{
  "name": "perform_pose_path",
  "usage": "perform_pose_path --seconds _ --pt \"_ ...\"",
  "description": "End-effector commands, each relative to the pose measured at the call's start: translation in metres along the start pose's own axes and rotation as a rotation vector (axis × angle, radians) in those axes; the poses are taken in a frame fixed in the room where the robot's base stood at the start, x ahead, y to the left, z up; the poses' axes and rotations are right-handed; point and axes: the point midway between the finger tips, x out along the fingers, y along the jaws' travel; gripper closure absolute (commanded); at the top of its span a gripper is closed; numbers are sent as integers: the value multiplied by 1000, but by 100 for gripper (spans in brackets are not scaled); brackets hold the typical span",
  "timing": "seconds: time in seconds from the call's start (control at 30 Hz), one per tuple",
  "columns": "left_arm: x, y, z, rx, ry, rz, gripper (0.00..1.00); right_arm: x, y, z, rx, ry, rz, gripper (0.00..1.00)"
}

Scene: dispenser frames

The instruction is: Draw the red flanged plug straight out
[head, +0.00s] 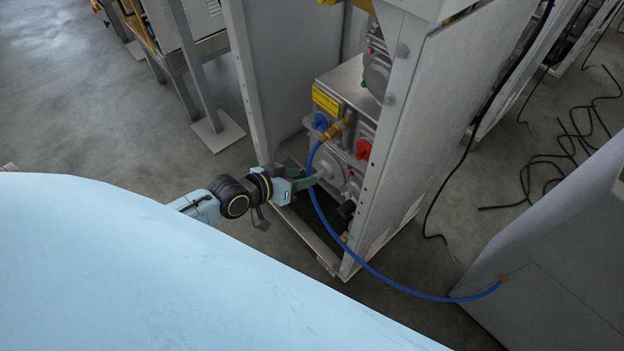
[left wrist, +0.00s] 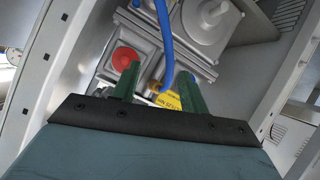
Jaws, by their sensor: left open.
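The red flanged plug (head: 363,149) sits in the front face of the grey pump housing (head: 345,85) inside the frame. In the left wrist view the red plug (left wrist: 124,58) is a round red disc beside the tip of one green finger, which partly overlaps its lower edge. My left gripper (head: 312,181) is open and empty, below and left of the plug in the head view. In the left wrist view its fingers (left wrist: 160,76) stand apart, with the blue hose and a yellow label seen between them. I cannot tell whether a finger touches the plug. My right gripper is not in view.
A blue hose (head: 316,200) runs from a brass fitting (head: 335,130) down past my gripper to a grey cabinet (head: 560,290). A blue plug (head: 320,121) is left of the fitting. Frame posts (head: 384,150) flank the opening. Black cables (head: 530,165) lie on the right floor.

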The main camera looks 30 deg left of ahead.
Motion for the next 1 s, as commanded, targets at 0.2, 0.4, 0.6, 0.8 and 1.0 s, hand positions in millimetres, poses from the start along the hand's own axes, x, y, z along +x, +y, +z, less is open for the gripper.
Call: perform_pose_path --seconds 0.2,0.4,0.6,0.8,1.0 --pt "-6 40 -39 -15 80 133 56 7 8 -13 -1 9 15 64" --pt "4 47 -46 -20 91 150 56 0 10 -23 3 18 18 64" --pt "35 51 -49 -20 92 149 56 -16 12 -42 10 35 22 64" --pt "68 56 -51 -19 91 148 56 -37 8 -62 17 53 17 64" --pt "98 60 -53 -18 89 147 56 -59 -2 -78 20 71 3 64"
